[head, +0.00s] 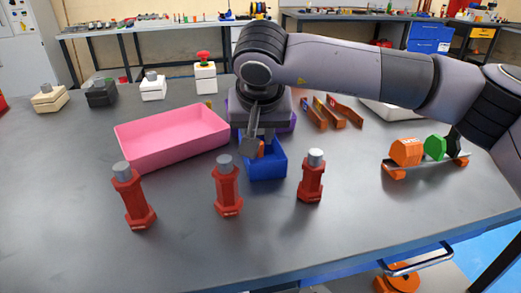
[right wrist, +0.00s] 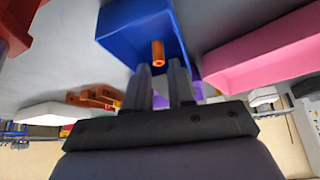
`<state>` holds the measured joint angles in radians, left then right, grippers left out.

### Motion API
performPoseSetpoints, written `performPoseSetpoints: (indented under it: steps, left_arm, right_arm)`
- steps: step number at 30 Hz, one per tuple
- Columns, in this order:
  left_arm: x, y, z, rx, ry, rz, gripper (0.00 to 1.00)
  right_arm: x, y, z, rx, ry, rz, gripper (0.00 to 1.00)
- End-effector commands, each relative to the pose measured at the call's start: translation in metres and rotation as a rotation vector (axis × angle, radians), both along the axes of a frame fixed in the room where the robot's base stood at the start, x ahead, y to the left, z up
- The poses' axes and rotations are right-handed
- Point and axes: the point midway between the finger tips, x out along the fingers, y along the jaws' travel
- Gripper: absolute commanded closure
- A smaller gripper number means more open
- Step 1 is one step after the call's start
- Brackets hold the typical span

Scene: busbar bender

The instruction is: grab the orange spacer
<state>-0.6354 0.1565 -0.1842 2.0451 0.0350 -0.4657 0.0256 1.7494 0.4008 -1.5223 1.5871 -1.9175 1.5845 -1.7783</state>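The orange spacer (head: 261,149) is a small cylinder inside the blue bin (head: 265,171). In the right wrist view the spacer (right wrist: 158,53) shows its hollow end, with the blue bin (right wrist: 130,25) around it. My right gripper (head: 252,138) points down over the blue bin, beside the spacer in the head view. In the right wrist view its fingers (right wrist: 162,68) are apart, with a gap between them, and the spacer lies at the fingertips, in line with that gap. I cannot tell whether a finger touches it. My left gripper is not in view.
A pink tray (head: 172,137) stands left of the bin. Red posts with grey tops (head: 227,187) stand in front. A purple bin (head: 233,108) is behind, partly hidden by my arm. Orange brackets (head: 331,113) and a rack with orange and green pieces (head: 425,160) are at the right.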

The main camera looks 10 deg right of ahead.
Motion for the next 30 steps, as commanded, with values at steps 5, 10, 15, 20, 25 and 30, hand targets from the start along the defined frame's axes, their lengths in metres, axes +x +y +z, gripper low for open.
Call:
performPoseSetpoints:
  steps: [5,10,15,20,25,30]
  left_arm:
    - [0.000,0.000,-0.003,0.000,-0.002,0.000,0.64]
    - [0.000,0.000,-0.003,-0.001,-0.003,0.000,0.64]
    - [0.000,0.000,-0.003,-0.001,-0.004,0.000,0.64]
    - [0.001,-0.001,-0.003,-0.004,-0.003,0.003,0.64]
    - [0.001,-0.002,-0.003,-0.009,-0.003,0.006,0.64]
    - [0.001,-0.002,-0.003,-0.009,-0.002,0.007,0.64]
  right_arm:
    - [0.013,-0.004,-0.027,0.000,0.004,-0.003,0.77]
    - [0.018,-0.005,-0.035,0.000,0.001,-0.001,0.77]
    - [0.018,-0.005,-0.034,0.000,0.001,-0.001,0.90]
    - [0.018,-0.005,-0.034,0.000,0.001,-0.001,1.00]
    - [0.018,-0.005,-0.034,0.000,0.001,-0.002,1.00]
    - [0.017,-0.005,-0.032,0.001,0.001,-0.002,1.00]
